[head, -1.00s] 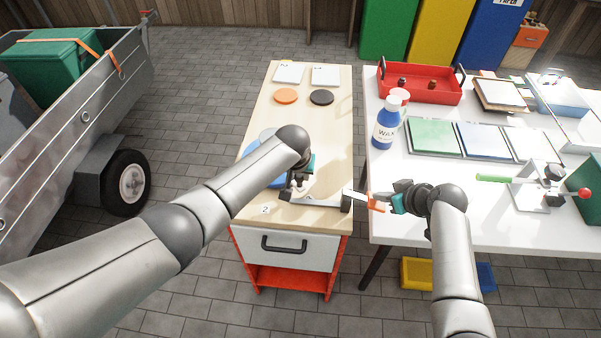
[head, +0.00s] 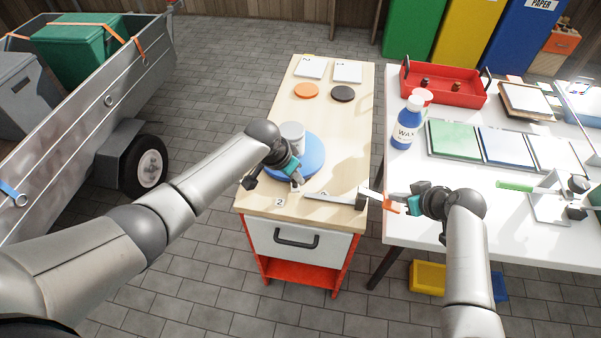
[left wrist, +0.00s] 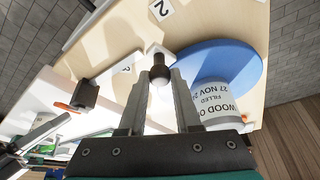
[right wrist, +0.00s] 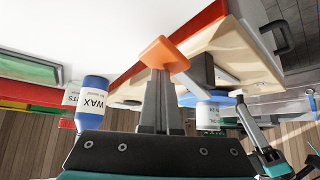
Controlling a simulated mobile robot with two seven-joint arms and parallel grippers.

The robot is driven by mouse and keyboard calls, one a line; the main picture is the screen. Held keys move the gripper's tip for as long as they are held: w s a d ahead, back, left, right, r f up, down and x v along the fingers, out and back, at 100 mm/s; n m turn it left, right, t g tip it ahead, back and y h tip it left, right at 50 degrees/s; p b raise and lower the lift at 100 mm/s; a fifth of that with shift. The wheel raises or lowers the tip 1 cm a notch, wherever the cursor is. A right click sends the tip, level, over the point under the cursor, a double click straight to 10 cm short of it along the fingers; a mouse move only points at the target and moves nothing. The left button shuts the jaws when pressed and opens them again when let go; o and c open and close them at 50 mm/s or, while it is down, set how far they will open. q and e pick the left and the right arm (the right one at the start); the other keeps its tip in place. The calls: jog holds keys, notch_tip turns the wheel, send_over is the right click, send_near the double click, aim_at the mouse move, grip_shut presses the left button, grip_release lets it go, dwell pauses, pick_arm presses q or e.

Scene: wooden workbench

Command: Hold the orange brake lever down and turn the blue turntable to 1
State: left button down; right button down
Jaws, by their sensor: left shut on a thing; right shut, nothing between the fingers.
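The blue turntable (head: 312,160) lies flat on the wooden bench top, with a grey can (head: 292,136) standing on it. The can's label shows in the left wrist view (left wrist: 212,112). My left gripper (head: 296,182) is at the turntable's front edge, shut on a small dark knob (left wrist: 158,58). The orange brake lever (head: 389,205) sticks out past the bench's right edge. My right gripper (right wrist: 160,76) is shut with its fingertips against the lever's orange end (right wrist: 162,53). A "2" label (head: 279,202) lies on the bench in front of the turntable.
Orange (head: 306,91) and black discs (head: 342,93) and two white cards lie at the bench's back. The white table (head: 410,225) on the right holds a blue wax bottle (head: 407,125), a red tray (head: 440,98) and several panels. A trailer stands left.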

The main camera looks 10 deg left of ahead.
pick_arm(q)
jog(key=shift+s+a+f+m+h, duration=0.1)
jog(key=shift+s+a+m+h, duration=0.05)
jog(key=shift+a+m, duration=0.55)
jog(key=shift+s+a+m+h, duration=0.15)
jog(key=shift+a+m, duration=0.35)
jog(key=shift+a, duration=0.25)
jog(key=shift+w+a+m+g+h, duration=0.1)
jog(key=shift+a+m+g+h, duration=0.3)
jog(key=shift+a+m, duration=0.65)
jog(key=shift+w+a+m+g, duration=0.25)
jog(key=shift+a+m+g, duration=0.15)
jog(key=shift+a+m, duration=0.55)
jog(key=shift+w+a+m+g+h, duration=0.15)
jog(key=shift+w+a+m, duration=0.1)
jog(key=shift+a+m, duration=0.25)
jog(key=shift+w+a+m+g+h, duration=0.15)
jog(key=shift+w+a+m, duration=0.1)
jog(key=shift+a+m, duration=0.25)
jog(key=shift+w+a+m, duration=0.15)
jog(key=shift+a+m, duration=0.15)
jog(key=shift+a, duration=0.1)
jog(key=shift+g, duration=0.3)
jog(key=c, duration=0.6)
grip_release()
